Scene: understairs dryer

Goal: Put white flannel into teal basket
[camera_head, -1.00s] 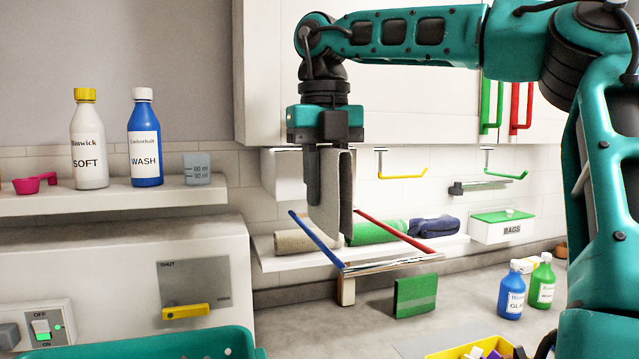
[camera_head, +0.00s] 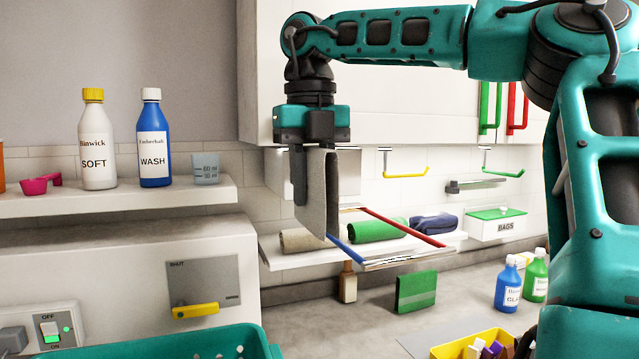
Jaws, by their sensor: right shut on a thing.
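My right gripper (camera_head: 314,178) points down and is shut on a whitish-grey folded cloth (camera_head: 319,196), which looks like the white flannel. The cloth hangs upright in the air in front of the wall shelf. The teal basket (camera_head: 190,345) shows only its rim and upper wall at the bottom left, with round holes in its side. The cloth is above and to the right of the basket, well apart from it. The basket's inside is mostly cut off. My left gripper is not in view.
A shelf (camera_head: 280,258) behind the cloth carries rolled towels, with red and blue bars in front. A green folded cloth (camera_head: 416,292) stands on the counter. Bottles (camera_head: 509,285) and a yellow box (camera_head: 470,346) are at right. A left shelf (camera_head: 120,199) holds two bottles and a cup.

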